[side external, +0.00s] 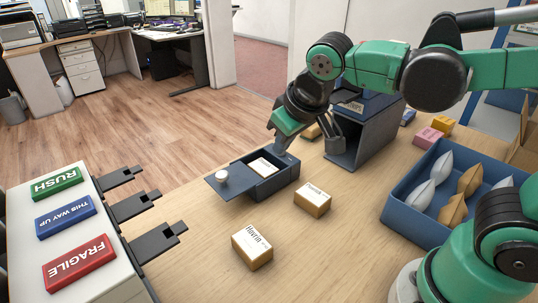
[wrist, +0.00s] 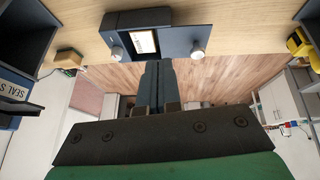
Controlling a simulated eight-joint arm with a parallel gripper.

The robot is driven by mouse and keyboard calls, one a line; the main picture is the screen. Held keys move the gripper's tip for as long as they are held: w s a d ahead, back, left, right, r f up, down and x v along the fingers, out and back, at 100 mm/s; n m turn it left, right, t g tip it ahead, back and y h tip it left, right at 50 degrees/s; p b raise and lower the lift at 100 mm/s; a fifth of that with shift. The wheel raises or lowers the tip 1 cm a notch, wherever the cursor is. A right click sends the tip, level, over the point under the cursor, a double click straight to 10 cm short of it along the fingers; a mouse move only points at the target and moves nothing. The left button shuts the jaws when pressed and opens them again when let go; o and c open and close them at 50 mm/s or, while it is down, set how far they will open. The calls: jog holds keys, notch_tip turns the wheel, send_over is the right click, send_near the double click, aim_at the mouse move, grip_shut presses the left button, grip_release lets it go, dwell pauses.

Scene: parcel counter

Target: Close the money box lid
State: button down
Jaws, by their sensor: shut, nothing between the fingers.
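The money box (side external: 280,182) is a dark blue box on the wooden counter. Its flat lid (side external: 232,188) is slid out to the left and carries a white knob (side external: 222,177). The box's opening shows a small labelled parcel (side external: 263,167) inside. In the wrist view the box (wrist: 135,20) is at the top, with the lid (wrist: 180,37) and its knob (wrist: 197,50) to the right. My gripper (side external: 284,146) is at the box's far right end, above it; contact cannot be told. In the wrist view my fingers (wrist: 158,64) are shut together and empty.
A blue tray (side external: 398,220) of pouches is at the right. Labelled blocks (side external: 65,220) stand at the left.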

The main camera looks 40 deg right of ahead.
jog(key=w+a+h, duration=0.4)
jog(key=w+a, duration=0.2)
jog(key=a, duration=0.6)
jog(key=shift+g, duration=0.3)
jog(key=x, duration=0.7)
jog(key=a+x, duration=0.1)
jog(key=x, duration=0.2)
jog(key=shift+w+d+f, duration=0.15)
jog(key=shift+f, duration=0.2)
send_near(247, 168)
jog(key=x, duration=0.4)
jog(key=shift+w+d+f, duration=0.2)
